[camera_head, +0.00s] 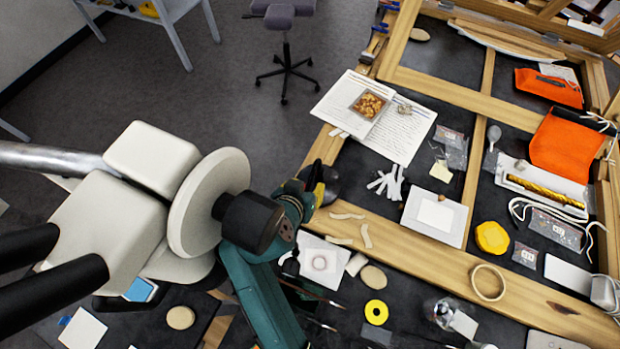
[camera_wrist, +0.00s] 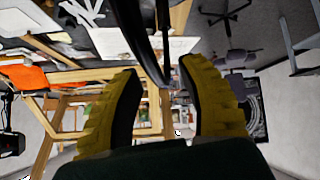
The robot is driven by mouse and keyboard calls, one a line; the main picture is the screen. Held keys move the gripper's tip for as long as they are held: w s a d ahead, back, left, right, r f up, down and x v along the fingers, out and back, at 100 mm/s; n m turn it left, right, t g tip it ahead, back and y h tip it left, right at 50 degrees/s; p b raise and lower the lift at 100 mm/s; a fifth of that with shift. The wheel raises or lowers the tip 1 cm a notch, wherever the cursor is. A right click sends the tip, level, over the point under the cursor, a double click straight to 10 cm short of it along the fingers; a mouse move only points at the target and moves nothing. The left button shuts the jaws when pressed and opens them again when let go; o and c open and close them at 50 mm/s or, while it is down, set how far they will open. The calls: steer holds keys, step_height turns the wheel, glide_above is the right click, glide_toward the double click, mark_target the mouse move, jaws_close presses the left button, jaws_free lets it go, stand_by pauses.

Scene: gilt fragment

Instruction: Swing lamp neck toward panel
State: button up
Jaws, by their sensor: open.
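My gripper (camera_wrist: 160,82) shows in the wrist view as two yellow ridged fingers with dark inner pads, standing apart. A thin dark curved bar (camera_wrist: 147,45), which looks like the lamp neck, runs down from the top edge to the gap between the fingertips; I cannot tell whether it touches them. In the head view my gripper (camera_head: 317,186) is small and partly hidden by my arm, beside a dark rounded shape (camera_head: 330,178) that may be the lamp's head. The wooden-framed panel (camera_head: 440,235) lies to the right, with dark cloth inside its bars.
An open book (camera_head: 400,130) with a small tray of gilt pieces lies over the panel's left edge. A wheeled stool (camera_head: 285,60) stands on open floor behind.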

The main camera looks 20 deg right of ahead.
steer(key=s+a, duration=0.6)
steer(key=s, duration=0.2)
steer(key=shift+s+a, duration=0.15)
steer(key=shift+a, duration=0.05)
